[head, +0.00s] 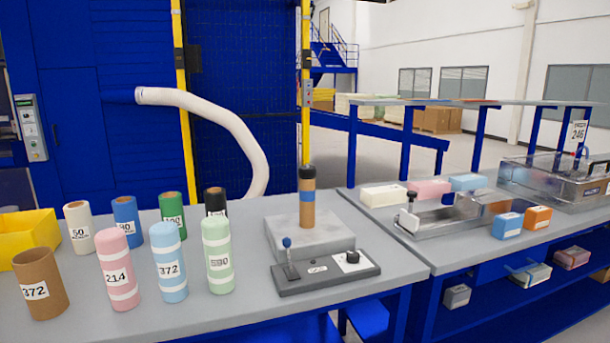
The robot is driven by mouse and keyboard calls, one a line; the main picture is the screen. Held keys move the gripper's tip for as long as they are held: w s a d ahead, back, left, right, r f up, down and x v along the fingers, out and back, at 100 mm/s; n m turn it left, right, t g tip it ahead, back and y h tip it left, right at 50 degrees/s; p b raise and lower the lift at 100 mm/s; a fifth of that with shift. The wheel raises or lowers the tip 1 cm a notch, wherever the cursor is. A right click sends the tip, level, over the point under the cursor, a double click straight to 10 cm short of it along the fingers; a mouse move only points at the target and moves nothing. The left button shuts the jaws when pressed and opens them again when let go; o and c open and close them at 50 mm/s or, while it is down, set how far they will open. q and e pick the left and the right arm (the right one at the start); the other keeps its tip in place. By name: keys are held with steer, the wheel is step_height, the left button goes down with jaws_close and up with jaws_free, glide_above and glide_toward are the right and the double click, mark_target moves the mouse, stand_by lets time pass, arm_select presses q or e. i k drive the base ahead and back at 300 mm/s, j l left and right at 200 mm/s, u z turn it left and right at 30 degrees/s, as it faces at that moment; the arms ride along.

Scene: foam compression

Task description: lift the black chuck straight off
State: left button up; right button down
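A black cap-like piece, which looks like the black chuck (307,172), sits on top of an upright brown tube (306,214) with a blue band. The tube stands on a grey block (283,235) near the middle of the table. The black piece appears to touch the tube's top; how it is fastened cannot be seen. Neither of my grippers is in the head view, and nothing is holding the black piece.
A control panel (325,272) with a blue-knobbed lever sits in front of the block. Several labelled tubes and foam rolls stand to the left, including a green roll (218,262). A yellow bin (25,235) is far left. A metal tray fixture (440,218) is right.

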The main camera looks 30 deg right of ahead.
mark_target(304, 173)
steer(key=l+z, duration=0.1)
steer(key=l, duration=0.3)
steer(key=i+l+z, duration=0.1)
steer(key=l, duration=0.35)
steer(key=i+l+z, duration=0.1)
steer(key=l, duration=0.3)
